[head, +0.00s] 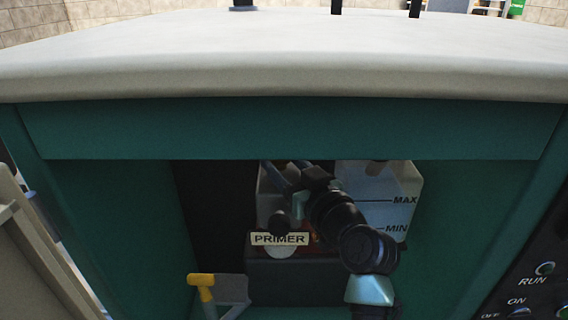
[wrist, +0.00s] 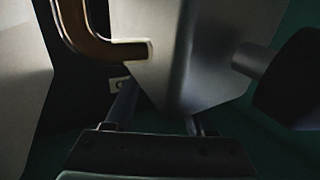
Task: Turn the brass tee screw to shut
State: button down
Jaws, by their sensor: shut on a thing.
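My gripper (head: 283,175) is inside the teal bay, at the upper part of the white box behind the PRIMER label (head: 280,239). In the wrist view its two dark fingers (wrist: 158,112) run up behind a pale grey body (wrist: 180,60), which hides their tips. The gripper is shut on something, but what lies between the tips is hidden. I cannot make out the brass tee screw in either view. A brown curved pipe (wrist: 100,45) enters the grey body's left side in the wrist view.
A translucent tank (head: 378,190) marked MAX and MIN stands right of my arm. A yellow-topped handle (head: 201,281) is at the lower left of the bay. A pale top (head: 280,60) overhangs the opening. A dark switch panel (head: 535,285) is at the right.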

jog(key=shift+a+r+m+h+p, duration=0.1)
jog(key=shift+m+h+p, duration=0.2)
jog(key=shift+p, duration=0.2)
jog(key=shift+s+a+r+m+t+h+p, duration=0.1)
jog(key=shift+m+t+h+p, duration=0.6)
jog(key=shift+p, duration=0.5)
jog(key=m+h+p, duration=0.1)
jog(key=h+p, duration=0.1)
jog(key=p, duration=0.1)
jog(key=shift+h+p, duration=0.3)
jog(key=shift+p, duration=0.1)
jog(key=shift+r+m+t+h+p, duration=0.1)
jog(key=shift+m+t+h+p, duration=0.2)
jog(key=shift+p, duration=0.8)
jog(key=m+h+p, duration=0.1)
jog(key=p, duration=0.1)
jog(key=h+p, duration=0.1)
jog(key=p, duration=0.2)
jog(key=shift+w+d+r+m+h+p, duration=0.2)
jog(key=shift+r+m+h+p, duration=0.1)
jog(key=shift+r+m+p, duration=0.1)
jog(key=shift+f+h+p, duration=0.1)
jog(key=shift+h+p, duration=0.2)
jog(key=shift+p, duration=0.9)
jog(key=shift+f+p, duration=0.1)
jog(key=shift+p, duration=0.4)
jog(key=shift+a+f+p, duration=0.15)
jog(key=shift+f+p, duration=0.15)
jog(key=shift+p, duration=0.5)
